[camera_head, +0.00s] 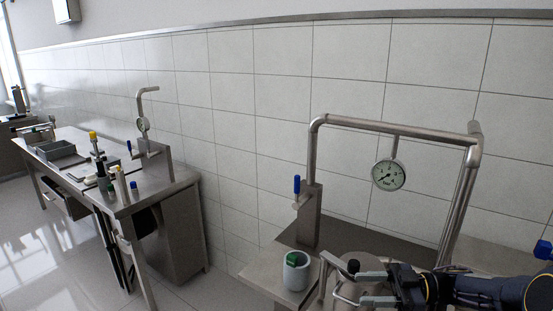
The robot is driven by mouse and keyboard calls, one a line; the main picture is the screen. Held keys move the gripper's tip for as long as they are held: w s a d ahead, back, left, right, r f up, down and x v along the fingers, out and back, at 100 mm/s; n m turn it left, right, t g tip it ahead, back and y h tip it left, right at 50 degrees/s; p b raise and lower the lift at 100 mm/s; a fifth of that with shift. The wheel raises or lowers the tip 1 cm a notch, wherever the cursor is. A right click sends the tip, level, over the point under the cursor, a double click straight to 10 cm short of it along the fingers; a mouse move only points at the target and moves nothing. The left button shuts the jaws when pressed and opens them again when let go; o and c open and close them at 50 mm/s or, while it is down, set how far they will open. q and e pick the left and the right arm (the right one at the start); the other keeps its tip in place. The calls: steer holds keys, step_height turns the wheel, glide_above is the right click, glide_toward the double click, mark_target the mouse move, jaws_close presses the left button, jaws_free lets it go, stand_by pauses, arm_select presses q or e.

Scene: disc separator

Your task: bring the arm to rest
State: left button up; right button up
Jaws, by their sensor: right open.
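My right gripper (360,288) is at the bottom right, its arm coming in from the right edge. Its two grey fingers are apart, with nothing seen held between them. A rounded metal vessel (345,292) with a bent handle and a dark knob is just left of and behind the fingers. I cannot tell whether they touch it. The arm hides part of the vessel and the bench. My left gripper is not in view.
A steel pipe frame (390,128) with a pressure gauge (389,174) and blue-handled valve (297,186) rises behind the gripper. A light cup (296,271) with a green item stands on the bench left of it. Another cluttered bench (150,189) is far left, beyond open floor.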

steer(key=w+d+r+m+t+h, duration=0.3)
steer(key=w+r+m+t+h, duration=0.3)
steer(key=r+t, duration=0.65)
steer(key=s+d+r+m+t+h, duration=0.2)
steer(key=d+m+t+h, duration=0.1)
steer(key=d+m+h, duration=0.3)
steer(key=s+d+f+m+g+h, duration=0.2)
steer(key=s+m+h, duration=0.4)
steer(key=s, duration=0.2)
steer(key=s+a+f+m+g+y, duration=0.1)
steer(key=s+a+f+g, duration=0.3)
steer(key=s, duration=0.7)
steer(key=s+a+f+g+y, duration=0.3)
steer(key=s+a+f+g, duration=0.2)
steer(key=s+a+f, duration=0.2)
steer(key=s+f, duration=0.2)
steer(key=s, duration=0.2)
steer(key=shift+s+a+m, duration=0.25)
steer(key=shift+s+m, duration=0.15)
steer(key=shift+c, duration=0.3)
